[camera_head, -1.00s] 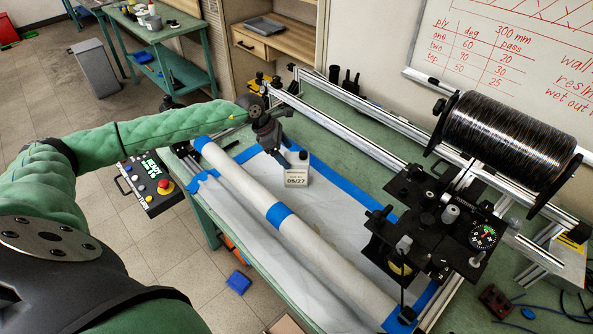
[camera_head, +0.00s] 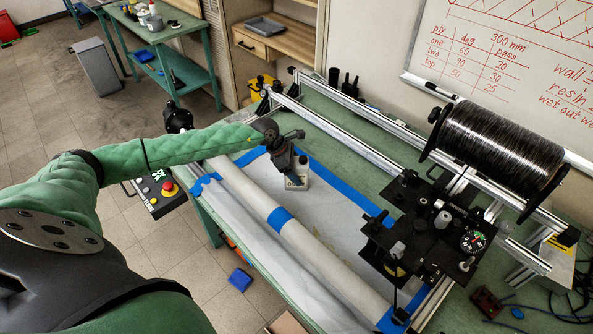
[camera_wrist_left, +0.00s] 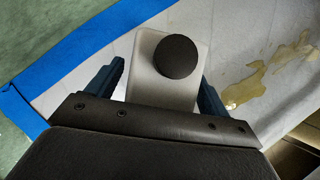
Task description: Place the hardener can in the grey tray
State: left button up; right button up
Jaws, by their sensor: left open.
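The hardener can (camera_head: 302,172), a pale box-shaped can with a dark round cap and a label, stands upright on the white sheet of the workbench. It also shows in the left wrist view (camera_wrist_left: 150,88), with its black cap towards the camera. My left gripper (camera_head: 291,180) is open at the can, with one finger on each side of it in the left wrist view. Whether the fingers touch it I cannot tell. The gripper hides part of the can in the head view. A grey tray (camera_head: 265,27) lies on the wooden cabinet at the back. My right gripper is out of view.
A long white roll (camera_head: 247,188) with blue tape lies left of the can. Metal rails (camera_head: 345,137) run behind it. A winding carriage (camera_head: 425,225) and a black tow spool (camera_head: 497,147) stand to the right. Bare sheet lies between can and carriage.

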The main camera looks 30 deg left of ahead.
pick_arm(q)
jog(key=shift+f, duration=0.1)
jog(key=c, duration=1.3)
jog(key=shift+w, duration=0.1)
jog(key=shift+c, duration=1)
